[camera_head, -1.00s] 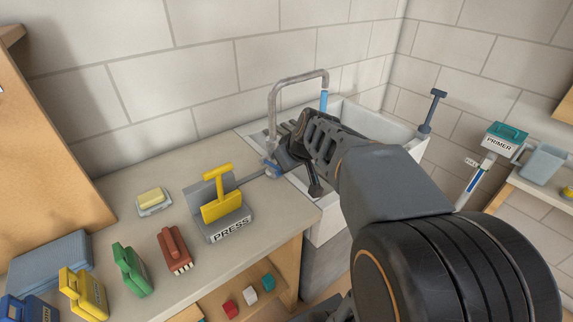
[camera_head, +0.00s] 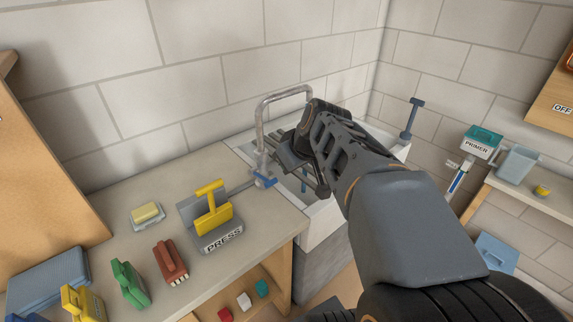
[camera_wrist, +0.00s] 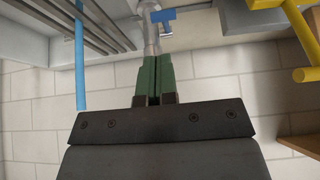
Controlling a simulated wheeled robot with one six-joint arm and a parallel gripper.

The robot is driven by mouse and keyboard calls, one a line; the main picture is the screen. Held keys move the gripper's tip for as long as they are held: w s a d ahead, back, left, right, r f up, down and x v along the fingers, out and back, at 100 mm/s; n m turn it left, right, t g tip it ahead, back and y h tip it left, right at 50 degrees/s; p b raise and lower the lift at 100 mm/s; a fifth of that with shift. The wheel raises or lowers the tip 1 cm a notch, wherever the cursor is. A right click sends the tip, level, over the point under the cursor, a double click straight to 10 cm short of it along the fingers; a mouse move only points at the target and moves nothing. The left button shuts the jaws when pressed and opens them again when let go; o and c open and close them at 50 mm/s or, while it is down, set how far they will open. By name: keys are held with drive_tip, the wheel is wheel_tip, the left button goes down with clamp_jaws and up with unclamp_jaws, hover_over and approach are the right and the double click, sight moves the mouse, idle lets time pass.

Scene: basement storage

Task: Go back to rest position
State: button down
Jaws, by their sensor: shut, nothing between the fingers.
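My arm reaches from the lower right over the sink (camera_head: 322,222) in the head view. In the wrist view my gripper (camera_wrist: 154,78) shows two green fingers side by side, shut with nothing between them. In the head view the fingertips are mostly hidden by the dark wrist. The curved metal tap (camera_head: 261,122) stands just behind and left of the wrist. Its blue lever (camera_head: 264,180) is below, apart from the wrist; it also shows beyond the fingers in the wrist view (camera_wrist: 166,17). A thin blue strip (camera_wrist: 79,60), apparently running water, shows left of the fingers.
The counter (camera_head: 120,240) holds a yellow-handled press (camera_head: 218,230), a sponge on a dish (camera_head: 146,214), and red, green (camera_head: 130,284) and yellow clip-like items. A wall runs close behind the tap. A primer dispenser (camera_head: 480,144) and a shelf stand at right.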

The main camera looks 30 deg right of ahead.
idle(0.6)
drive_tip(key=s+a+f+m+g+h+p, duration=0.1)
drive_tip(key=s+a+f+p, duration=0.3)
drive_tip(key=s+a, duration=0.4)
drive_tip(key=shift+s+a+m+g+p, duration=0.2)
drive_tip(key=shift+s+m+g+p, duration=0.45)
drive_tip(key=shift+g+p, duration=0.15)
drive_tip(key=shift+d, duration=0.1)
